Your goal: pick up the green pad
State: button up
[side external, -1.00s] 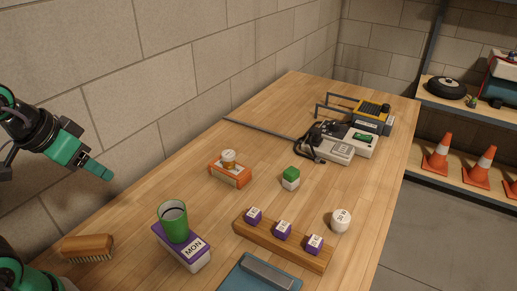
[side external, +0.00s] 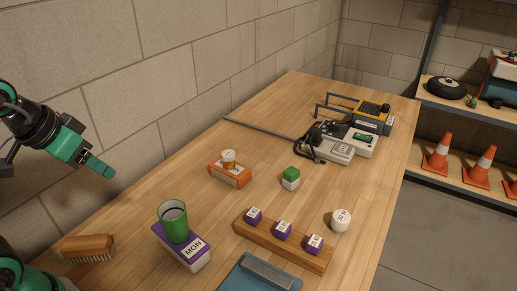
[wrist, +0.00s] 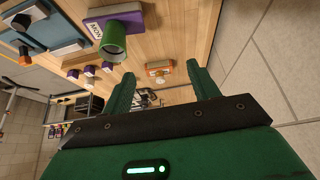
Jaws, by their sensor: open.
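The green pad (side external: 291,173) appears to be the green top on a small white block (side external: 290,184), which stands on the wooden table in the side view. I cannot make it out in the wrist view. My gripper (side external: 106,172) is in the air at the left, beyond the table's left edge in the picture and well apart from the pad. In the wrist view its two green fingers (wrist: 161,76) are spread, with nothing held between them.
A green cup (side external: 173,222) stands on a purple-and-white MON box (side external: 192,256). An orange block (side external: 230,177) bears a small jar. A wooden rail (side external: 258,242) holds purple cubes. A white round piece (side external: 341,220), a brush (side external: 88,246) and a blue tray (side external: 245,281) are nearby.

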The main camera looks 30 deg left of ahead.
jog(key=w+d+r+g, duration=0.1)
jog(key=w+d+r, duration=0.15)
jog(key=w, duration=0.35)
jog(key=w+d+r+g, duration=0.1)
jog(key=w+r, duration=0.2)
jog(key=w, duration=0.4)
jog(key=m+g, duration=0.3)
jog(key=g, duration=0.1)
send_over(288, 174)
notch_tip(288, 174, down, 22)
jog(key=shift+a+r, duration=0.1)
jog(key=shift+r, duration=0.15)
jog(key=shift+w+f, duration=0.1)
jog(key=shift+f, duration=0.25)
jog(key=shift+f, duration=1.3)
jog(key=shift+f, duration=0.1)
